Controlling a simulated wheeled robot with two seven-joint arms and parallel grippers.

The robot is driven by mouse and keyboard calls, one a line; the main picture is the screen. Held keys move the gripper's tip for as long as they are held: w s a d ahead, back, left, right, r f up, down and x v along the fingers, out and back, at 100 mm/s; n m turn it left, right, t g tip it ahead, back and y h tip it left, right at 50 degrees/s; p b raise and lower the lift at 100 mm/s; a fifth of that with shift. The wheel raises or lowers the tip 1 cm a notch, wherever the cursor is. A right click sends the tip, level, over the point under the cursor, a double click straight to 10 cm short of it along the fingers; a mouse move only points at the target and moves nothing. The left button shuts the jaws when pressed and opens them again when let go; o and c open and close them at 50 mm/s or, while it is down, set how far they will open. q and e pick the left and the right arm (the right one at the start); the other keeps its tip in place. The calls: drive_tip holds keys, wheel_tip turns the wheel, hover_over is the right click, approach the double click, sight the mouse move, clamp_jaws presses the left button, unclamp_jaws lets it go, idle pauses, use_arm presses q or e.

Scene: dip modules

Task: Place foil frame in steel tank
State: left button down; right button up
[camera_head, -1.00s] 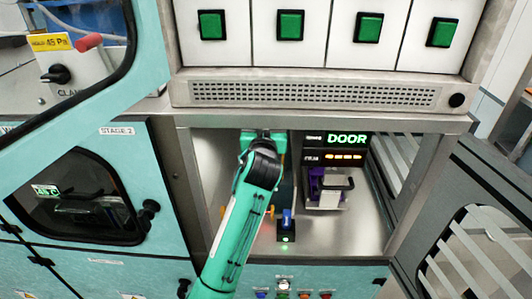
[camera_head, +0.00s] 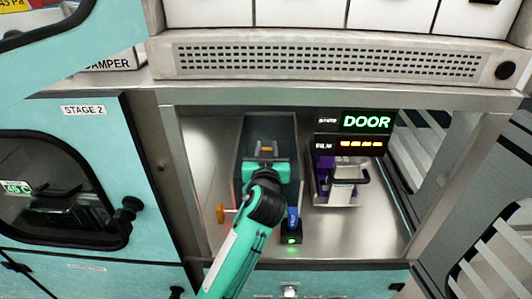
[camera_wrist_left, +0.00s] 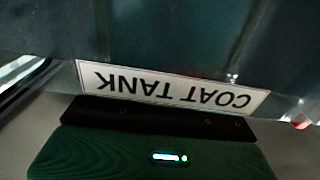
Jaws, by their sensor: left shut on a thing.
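The steel tank (camera_head: 271,124) is a deep, dark grey open box inside the cabinet bay in the head view. In the left wrist view, a white label (camera_wrist_left: 170,88) reading COAT TANK appears upside down. My left gripper (camera_head: 266,160) is over the tank's opening, shut, with a small orange-gold piece (camera_head: 267,150) at its tips. This piece seems to be part of the foil frame; the rest is hidden by the gripper and tank. I cannot tell how deep it sits. My right gripper is not in view.
A purple and black holder (camera_head: 338,182) stands right of the tank, below a display reading DOOR (camera_head: 366,122). A small blue-topped device (camera_head: 292,222) with a green light stands in front. An orange-red knob (camera_head: 220,213) is at the left. The cabinet's vented upper ledge (camera_head: 325,60) overhangs the bay.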

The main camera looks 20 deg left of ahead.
use_arm(q)
drive_tip(key=shift+s+d, duration=0.15)
drive_tip(key=shift+s, duration=0.15)
drive_tip(key=c, duration=1.4)
unclamp_jaws()
drive_tip(key=shift+o, duration=1.4)
drive_tip(key=shift+w+f, duration=0.15)
drive_tip(key=shift+w, duration=0.05)
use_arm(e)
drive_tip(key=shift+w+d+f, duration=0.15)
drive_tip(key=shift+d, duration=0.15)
